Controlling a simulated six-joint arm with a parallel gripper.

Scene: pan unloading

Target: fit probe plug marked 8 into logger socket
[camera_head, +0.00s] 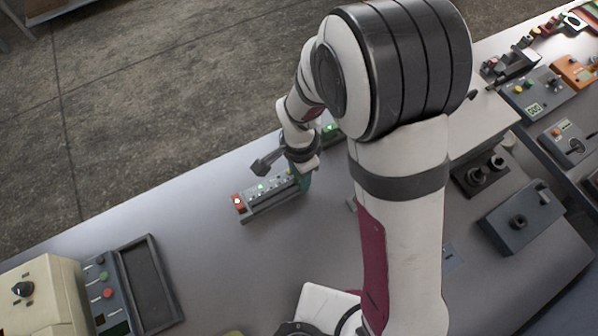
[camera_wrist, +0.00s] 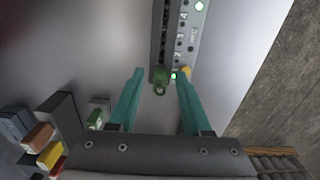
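The logger (camera_head: 268,198) is a long grey strip with a red end and a row of sockets and small lights. It also shows in the wrist view (camera_wrist: 197,32). A green plug (camera_wrist: 160,82) sits at the near end of its dark socket row; I cannot read a number on it, nor tell how deep it sits. My gripper (camera_wrist: 160,76) is open, with its teal fingers on either side of the green plug and a visible gap at each side. In the head view my gripper (camera_head: 304,180) is at the logger's right end, partly hidden by my wrist.
In the wrist view, grey blocks with a green piece (camera_wrist: 95,119), a red piece (camera_wrist: 38,136) and a yellow piece (camera_wrist: 50,155) stand at the lower left. In the head view, a dark tray (camera_head: 178,318) lies at the lower left. The bench between tray and logger is clear.

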